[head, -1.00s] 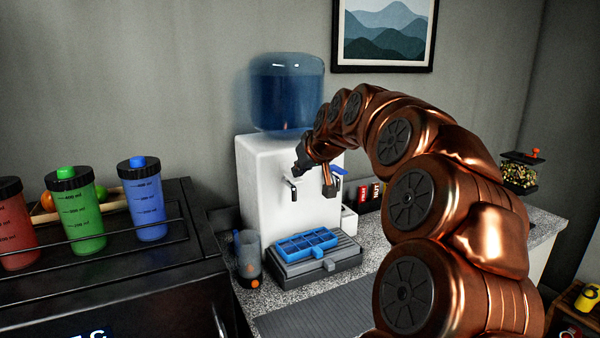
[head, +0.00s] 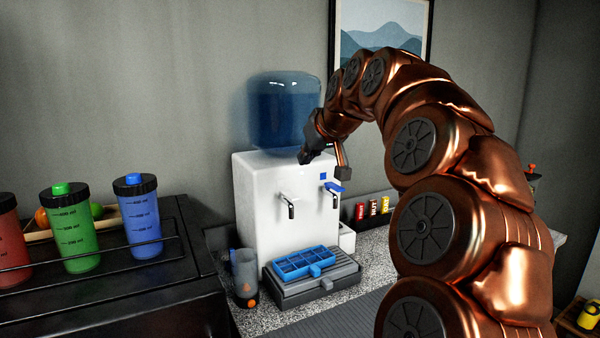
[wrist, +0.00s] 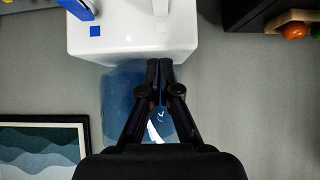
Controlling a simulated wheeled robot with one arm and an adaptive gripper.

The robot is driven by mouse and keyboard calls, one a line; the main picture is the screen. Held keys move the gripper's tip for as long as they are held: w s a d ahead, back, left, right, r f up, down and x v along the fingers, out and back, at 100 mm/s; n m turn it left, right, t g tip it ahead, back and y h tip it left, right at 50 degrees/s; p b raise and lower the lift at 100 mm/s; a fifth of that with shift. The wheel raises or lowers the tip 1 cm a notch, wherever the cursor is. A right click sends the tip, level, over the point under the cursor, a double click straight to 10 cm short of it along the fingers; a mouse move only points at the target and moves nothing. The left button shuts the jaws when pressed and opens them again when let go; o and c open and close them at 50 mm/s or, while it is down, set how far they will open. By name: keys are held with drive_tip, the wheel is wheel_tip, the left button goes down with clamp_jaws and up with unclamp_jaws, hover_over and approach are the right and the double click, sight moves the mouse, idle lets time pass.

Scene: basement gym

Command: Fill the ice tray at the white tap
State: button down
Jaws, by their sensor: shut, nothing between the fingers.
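The blue ice tray (head: 305,264) lies flat on the grey drip tray (head: 345,279) in front of the white water dispenser. The white tap (head: 284,196), with a pale lever and dark spout, is on the left of the dispenser's front, above the ice tray. I cannot make out water at its spout or in the cells. My gripper (head: 304,158) is shut and empty, in front of the dispenser's upper part, above the taps.
A blue-levered tap (head: 333,187) is on the right of the dispenser. A clear dark cup (head: 245,272) stands left of the drip tray. Several shaker bottles (head: 74,232) stand on the black surface at left. A blue water bottle (head: 282,112) tops the dispenser.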

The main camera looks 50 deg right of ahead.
drive_tip(key=shift+v, duration=1.55)
drive_tip(key=shift+r, duration=0.1)
